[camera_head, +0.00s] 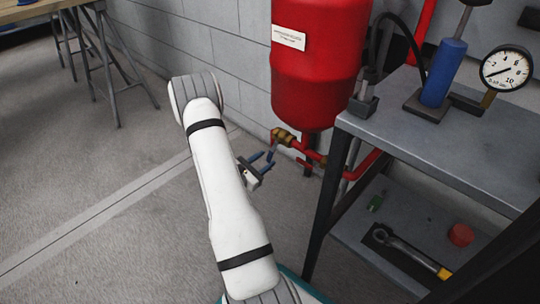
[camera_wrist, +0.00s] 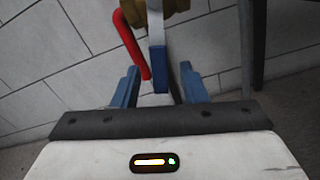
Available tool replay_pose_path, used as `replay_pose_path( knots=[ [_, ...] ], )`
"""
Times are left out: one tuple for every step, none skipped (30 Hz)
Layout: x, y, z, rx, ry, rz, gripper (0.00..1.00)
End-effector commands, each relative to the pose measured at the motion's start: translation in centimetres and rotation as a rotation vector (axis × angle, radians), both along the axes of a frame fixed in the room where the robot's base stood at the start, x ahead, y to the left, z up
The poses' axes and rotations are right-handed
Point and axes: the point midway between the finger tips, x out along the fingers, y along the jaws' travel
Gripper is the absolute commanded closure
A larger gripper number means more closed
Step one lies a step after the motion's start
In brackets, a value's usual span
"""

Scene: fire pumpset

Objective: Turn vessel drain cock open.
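The red vessel (camera_head: 318,60) hangs near the block wall, with a brass drain cock (camera_head: 285,136) on the pipework below it. In the wrist view the brass body (camera_wrist: 155,10) is at the top edge. A grey metal lever with a blue grip (camera_wrist: 161,78) points down from it. My gripper (camera_head: 262,160) is just below and left of the cock in the head view. In the wrist view its blue fingers (camera_wrist: 160,86) are apart, one on each side of the lever's blue end. Gaps show on both sides, so it holds nothing. How deep the lever sits between the fingers is unclear.
A red pipe (camera_wrist: 133,45) slants beside the cock, left of the lever. A grey metal bench (camera_head: 440,140) stands close on the right, with a gauge (camera_head: 506,69) and a blue cylinder (camera_head: 443,73) on top. A wrench (camera_head: 410,250) lies on its lower shelf.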

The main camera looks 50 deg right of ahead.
Motion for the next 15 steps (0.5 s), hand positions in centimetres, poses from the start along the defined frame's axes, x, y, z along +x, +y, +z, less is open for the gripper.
replay_pose_path(
  knots=[
    [0.0, 0.8, 0.0, 0.002, 0.003, 0.001, 0.61],
    [0.0, 1.1, 0.0, 0.002, 0.003, 0.001, 0.61],
    [0.0, 1.5, -0.1, 0.003, 0.002, -0.001, 0.61],
    [-0.1, 1.8, -0.1, 0.003, 0.002, -0.001, 0.61],
    [-0.1, 2.0, -0.1, 0.003, 0.003, -0.001, 0.61],
    [-0.1, 2.3, -0.1, 0.002, 0.003, -0.003, 0.61],
    [-0.2, 2.4, -0.1, 0.002, 0.004, -0.004, 0.61],
    [-0.2, 2.5, -0.1, 0.003, 0.004, -0.005, 0.61],
    [-0.2, 2.6, -0.1, 0.002, 0.004, -0.006, 0.61],
    [-0.3, 2.6, -0.1, 0.002, 0.004, -0.007, 0.61],
    [-0.3, 2.7, -0.1, 0.002, 0.004, -0.007, 0.61],
    [-0.3, 2.7, -0.1, 0.002, 0.004, -0.007, 0.61],
    [-0.3, 2.7, -0.1, 0.002, 0.004, -0.008, 0.61],
    [-0.3, 2.7, -0.1, 0.002, 0.004, -0.008, 0.61],
    [-0.3, 2.7, -0.1, 0.002, 0.004, -0.008, 0.61]
  ],
)
